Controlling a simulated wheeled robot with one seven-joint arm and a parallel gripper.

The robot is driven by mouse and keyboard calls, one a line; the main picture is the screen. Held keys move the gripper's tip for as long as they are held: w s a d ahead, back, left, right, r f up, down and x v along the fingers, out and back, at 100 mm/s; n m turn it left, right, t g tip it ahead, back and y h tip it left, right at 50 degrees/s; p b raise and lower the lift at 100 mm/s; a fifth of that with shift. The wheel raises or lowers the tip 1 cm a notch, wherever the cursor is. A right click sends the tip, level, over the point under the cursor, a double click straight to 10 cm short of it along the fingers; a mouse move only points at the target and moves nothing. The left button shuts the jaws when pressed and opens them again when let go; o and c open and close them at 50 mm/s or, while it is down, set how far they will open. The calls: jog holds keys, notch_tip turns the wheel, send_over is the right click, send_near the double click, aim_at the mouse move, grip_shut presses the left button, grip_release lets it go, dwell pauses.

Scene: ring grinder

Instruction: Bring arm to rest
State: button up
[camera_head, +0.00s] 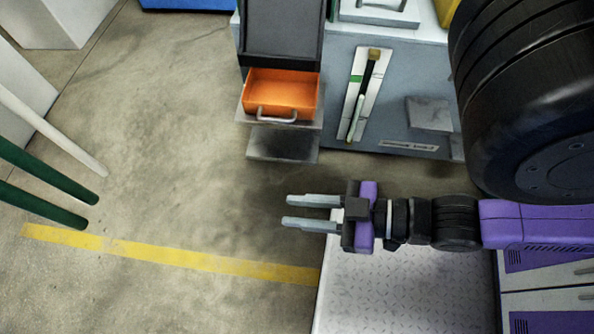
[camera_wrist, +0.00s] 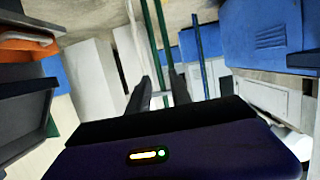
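My gripper (camera_head: 290,212) points left in the head view, with its two grey fingers apart and nothing between them. It is over the floor at the left edge of my white base plate (camera_head: 410,285). My purple and black arm reaches in from the right. In the wrist view my gripper (camera_wrist: 158,85) shows as two dark fingers spread apart, with only background between them.
An orange drawer (camera_head: 280,94) with a handle sits in the grey machine (camera_head: 400,100) above my gripper. Green poles (camera_head: 45,172) and a white pole (camera_head: 60,135) stand at left. A yellow line (camera_head: 170,254) crosses the open concrete floor.

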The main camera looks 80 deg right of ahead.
jog(key=shift+w+a+r, duration=0.3)
jog(key=shift+a+r, duration=0.05)
jog(key=shift+r, duration=0.35)
jog(key=shift+r, duration=0.1)
notch_tip(320, 180, up, 21)
jog(key=p, duration=2.1)
